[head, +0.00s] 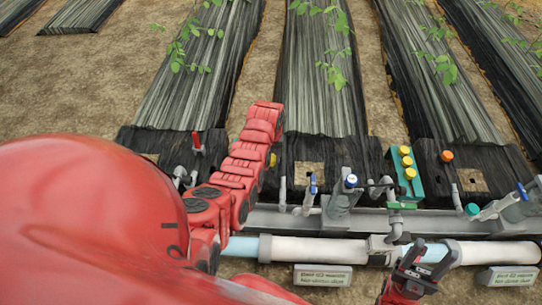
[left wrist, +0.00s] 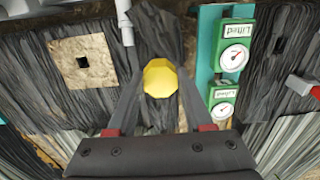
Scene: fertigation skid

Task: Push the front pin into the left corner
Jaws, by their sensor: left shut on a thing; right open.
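A yellow, many-sided pin head (left wrist: 160,78) sits between the fingertips of my left gripper (left wrist: 160,100) in the left wrist view. The gripper is shut on it. Black wrinkled sheet surrounds the head; the pin's shaft and tip are hidden. In the head view a bit of yellow (head: 273,160) shows just right of my left arm, and my left gripper is hidden behind that arm. I cannot tell whether the pin touches the sheet's corner. My right gripper (head: 417,258) is open and empty, in front of the white pipe.
Film-covered beds (head: 320,80) lie behind.

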